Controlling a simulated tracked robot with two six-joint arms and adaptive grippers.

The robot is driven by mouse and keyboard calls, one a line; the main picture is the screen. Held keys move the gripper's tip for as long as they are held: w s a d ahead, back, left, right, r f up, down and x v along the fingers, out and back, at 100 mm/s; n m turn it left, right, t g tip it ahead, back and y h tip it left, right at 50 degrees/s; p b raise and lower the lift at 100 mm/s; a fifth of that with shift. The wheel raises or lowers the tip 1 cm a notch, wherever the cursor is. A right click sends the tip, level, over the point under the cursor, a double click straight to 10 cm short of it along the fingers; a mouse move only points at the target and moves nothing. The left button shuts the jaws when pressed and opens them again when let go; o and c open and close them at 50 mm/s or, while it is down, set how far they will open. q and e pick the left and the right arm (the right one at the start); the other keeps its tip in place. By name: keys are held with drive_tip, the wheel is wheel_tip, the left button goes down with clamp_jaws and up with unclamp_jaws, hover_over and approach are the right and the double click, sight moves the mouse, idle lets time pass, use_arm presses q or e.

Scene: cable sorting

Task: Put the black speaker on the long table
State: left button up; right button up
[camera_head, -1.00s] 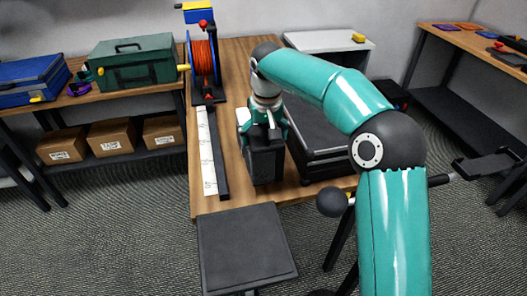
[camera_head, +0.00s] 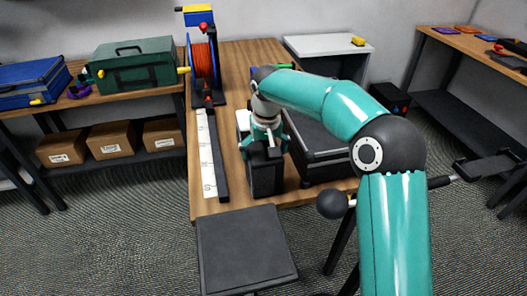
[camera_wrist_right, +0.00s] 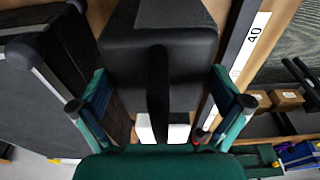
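The black speaker (camera_head: 265,178) stands upright on the long wooden table (camera_head: 232,190), close to its front edge. In the right wrist view the speaker (camera_wrist_right: 160,50) shows at the top middle, with a dark handle-like bar pointing down between the fingers. My right gripper (camera_head: 264,143) is at the top of the speaker. Its fingers are spread wide, one on each side and apart from the bar, as the wrist view (camera_wrist_right: 158,108) shows. My left gripper is not in view.
A dark case (camera_head: 315,150) stands close right of the speaker. A black strip with a white ruler (camera_head: 207,150) lies to its left. A red cable reel (camera_head: 203,62) stands behind. A side table holds a green toolbox (camera_head: 133,65).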

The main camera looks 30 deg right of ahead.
drive_tip(key=r, duration=0.4)
drive_tip(key=s+r+p, duration=0.1)
drive_tip(key=r, duration=0.7)
drive_tip(key=shift+s+a+p, duration=0.2)
drive_tip(key=shift+s+p, duration=0.15)
drive_tip(key=shift+p, duration=0.05)
